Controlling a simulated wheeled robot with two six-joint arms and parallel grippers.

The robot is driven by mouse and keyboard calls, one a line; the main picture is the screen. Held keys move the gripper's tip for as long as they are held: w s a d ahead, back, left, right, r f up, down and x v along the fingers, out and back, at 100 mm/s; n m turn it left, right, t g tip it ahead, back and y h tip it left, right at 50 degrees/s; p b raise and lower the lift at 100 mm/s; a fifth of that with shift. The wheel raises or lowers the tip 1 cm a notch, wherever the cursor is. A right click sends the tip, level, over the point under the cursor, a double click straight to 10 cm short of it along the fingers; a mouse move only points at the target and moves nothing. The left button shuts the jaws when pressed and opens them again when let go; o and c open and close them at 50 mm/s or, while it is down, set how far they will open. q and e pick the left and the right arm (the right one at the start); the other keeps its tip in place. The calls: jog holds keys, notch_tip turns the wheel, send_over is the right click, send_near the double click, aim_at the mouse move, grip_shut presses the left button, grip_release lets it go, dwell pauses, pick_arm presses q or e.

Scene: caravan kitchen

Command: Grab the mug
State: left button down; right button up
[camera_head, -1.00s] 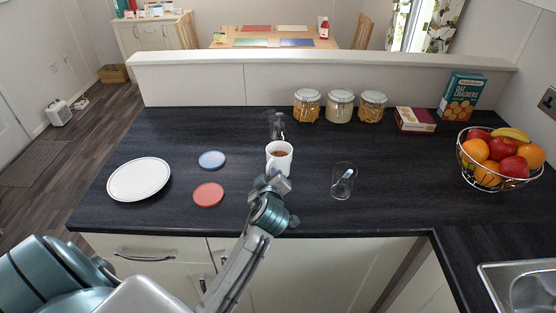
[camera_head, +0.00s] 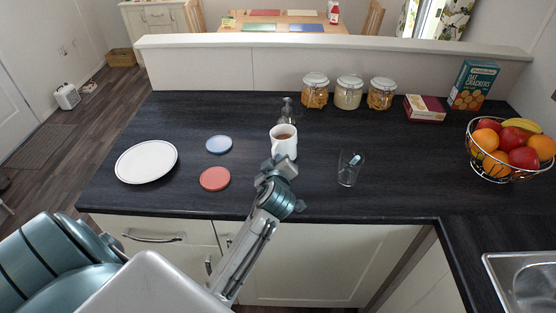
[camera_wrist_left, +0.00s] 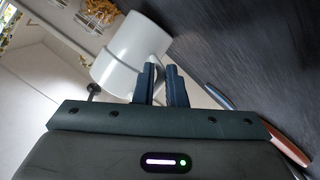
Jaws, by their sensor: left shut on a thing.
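The white mug (camera_head: 284,146), with brown liquid inside, stands upright on the dark worktop near its middle. My left gripper (camera_head: 278,166) is at its near side. In the left wrist view the mug (camera_wrist_left: 122,50) shows as a tilted white cylinder, because that camera is turned. There the two dark fingers (camera_wrist_left: 160,72) are close together at the mug's handle side, shut on the handle. The fingers partly hide the handle. My right gripper is not in view.
An empty-looking glass (camera_head: 350,169) stands right of the mug, and a clear glass item (camera_head: 286,111) stands just behind it. Red (camera_head: 215,178) and blue (camera_head: 219,144) discs and a white plate (camera_head: 146,162) lie left. Jars (camera_head: 349,92) and a fruit basket (camera_head: 510,150) stand farther right.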

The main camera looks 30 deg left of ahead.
pick_arm(q)
jog(key=shift+r+b, duration=0.4)
jog(key=shift+r, duration=1.05)
jog(key=shift+s+r+b, duration=0.15)
jog(key=shift+r+b, duration=0.1)
jog(key=shift+b, duration=0.05)
jog(key=s+d+b, duration=0.1)
jog(key=s, duration=0.3)
jog(key=s+b, duration=0.1)
jog(key=s, duration=0.3)
jog(key=s+d+r+b, duration=0.1)
jog(key=s, duration=0.3)
jog(key=shift+s+d+b, duration=0.3)
jog(key=shift+s+r, duration=0.25)
jog(key=shift+s, duration=0.05)
jog(key=shift+s+d+p, duration=0.15)
jog(key=shift+s+p, duration=0.3)
jog(key=shift+p, duration=0.15)
jog(key=shift+s+d+p, duration=0.15)
jog(key=shift+s+p, duration=0.15)
jog(key=shift+s, duration=0.3)
